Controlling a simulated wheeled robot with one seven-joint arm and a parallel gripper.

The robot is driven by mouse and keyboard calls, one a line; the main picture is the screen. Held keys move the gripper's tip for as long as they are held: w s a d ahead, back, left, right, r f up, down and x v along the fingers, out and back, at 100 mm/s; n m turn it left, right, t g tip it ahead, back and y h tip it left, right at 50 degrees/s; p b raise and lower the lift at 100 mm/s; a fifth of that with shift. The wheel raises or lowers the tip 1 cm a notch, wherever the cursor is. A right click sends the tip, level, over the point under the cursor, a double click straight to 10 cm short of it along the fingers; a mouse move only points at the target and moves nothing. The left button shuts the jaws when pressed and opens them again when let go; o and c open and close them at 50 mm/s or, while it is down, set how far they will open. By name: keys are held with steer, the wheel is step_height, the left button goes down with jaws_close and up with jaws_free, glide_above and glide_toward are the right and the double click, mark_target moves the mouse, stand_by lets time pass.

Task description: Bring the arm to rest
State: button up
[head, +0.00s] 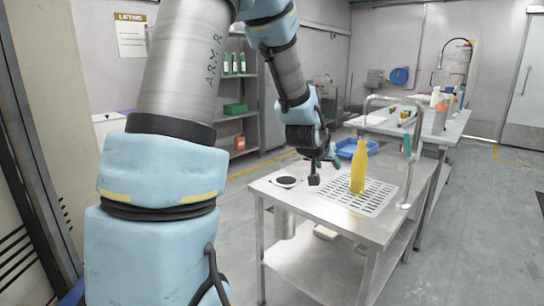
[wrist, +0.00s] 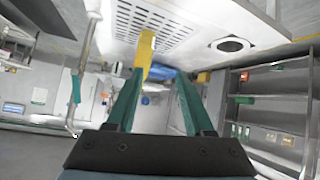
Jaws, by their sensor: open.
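My arm reaches from the upper left over a metal table (head: 283,197). My gripper (head: 318,178) hangs above the table, left of a yellow bottle (head: 359,168). In the wrist view the two green fingers (wrist: 160,76) stand apart with nothing held between them. The bottle also shows in the wrist view (wrist: 145,48), beyond the left fingertip, in a picture that looks turned over. The bottle stands upright on a slotted plate (head: 355,202) in the table top. A gap between gripper and bottle shows in the head view.
A round dark opening (head: 286,180) is in the table's left part. A blue tray (head: 356,148) lies behind the bottle. A metal tap frame (head: 412,150) rises at the table's right edge. A shelf (head: 237,116) stands at the back left. Floor on the right is clear.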

steer(key=s+a+n+g+y+p, duration=0.3)
steer(key=s+a+g, duration=0.4)
steer(key=s+a, duration=1.3)
steer(key=a+y+p, duration=0.1)
steer(key=a+y, duration=0.1)
steer(key=a, duration=0.1)
steer(key=shift+p, duration=0.35)
